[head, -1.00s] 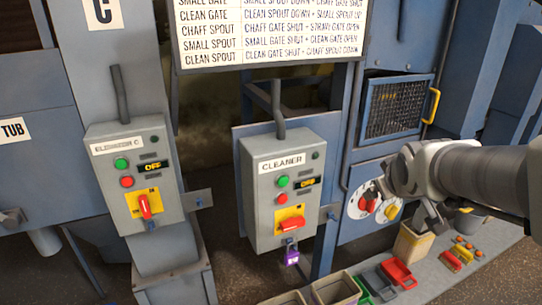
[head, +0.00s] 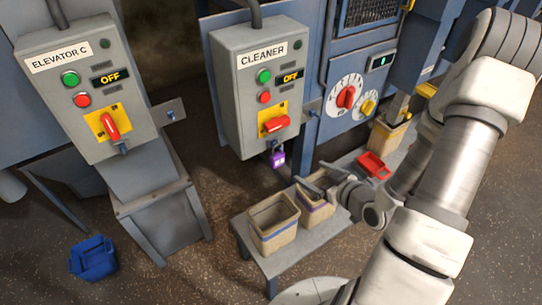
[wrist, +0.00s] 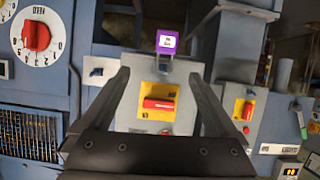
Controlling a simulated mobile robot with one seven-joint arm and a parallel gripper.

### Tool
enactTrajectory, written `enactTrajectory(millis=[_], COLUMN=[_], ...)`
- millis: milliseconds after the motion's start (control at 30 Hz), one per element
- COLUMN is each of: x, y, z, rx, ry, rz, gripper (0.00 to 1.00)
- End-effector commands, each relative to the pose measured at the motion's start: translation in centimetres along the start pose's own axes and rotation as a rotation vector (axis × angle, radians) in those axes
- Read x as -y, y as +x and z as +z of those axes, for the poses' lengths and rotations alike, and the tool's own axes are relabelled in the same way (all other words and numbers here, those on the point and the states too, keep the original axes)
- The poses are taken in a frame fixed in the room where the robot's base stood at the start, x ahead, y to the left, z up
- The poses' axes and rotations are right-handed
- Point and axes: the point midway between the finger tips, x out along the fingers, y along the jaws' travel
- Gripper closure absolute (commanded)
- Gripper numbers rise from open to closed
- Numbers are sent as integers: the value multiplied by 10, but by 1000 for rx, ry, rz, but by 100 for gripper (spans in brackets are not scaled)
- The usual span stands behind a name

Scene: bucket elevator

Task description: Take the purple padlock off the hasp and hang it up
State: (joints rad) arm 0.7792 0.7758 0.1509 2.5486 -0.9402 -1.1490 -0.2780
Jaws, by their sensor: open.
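The purple padlock (head: 278,158) hangs from the hasp (head: 274,145) under the grey CLEANER switch box (head: 232,100). In the wrist view the padlock (wrist: 170,42), with a pale label on its face, shows upside down beyond the fingertips, between their lines. The CLEANER box's red switch handle (head: 276,123) lies turned sideways on its yellow plate, and the display reads OFF. My gripper (head: 318,181) is open and empty, below and to the right of the padlock, apart from it. The wrist view shows its two spread fingers (wrist: 158,76).
Tan bins (head: 274,240) stand on a low bench below my gripper, with a red scoop (head: 373,165) farther right. A dial panel (head: 347,97) is right of the box. The ELEVATOR C box (head: 85,90) stands left. A blue bin (head: 93,258) lies on the floor.

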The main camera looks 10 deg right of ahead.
Motion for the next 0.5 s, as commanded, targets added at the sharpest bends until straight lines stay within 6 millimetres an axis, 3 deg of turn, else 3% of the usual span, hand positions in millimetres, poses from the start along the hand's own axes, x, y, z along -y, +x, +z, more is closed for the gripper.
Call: enactTrajectory(millis=[133, 233, 300, 500], x=[10, 12, 11, 8], y=[3, 18, 28, 33], z=[3, 3, 4, 4], rx=[-37, -42, -43, -46], ry=[42, 44, 43, 43], rz=[-18, -23, -20, -22], gripper=[5, 5, 5, 5])
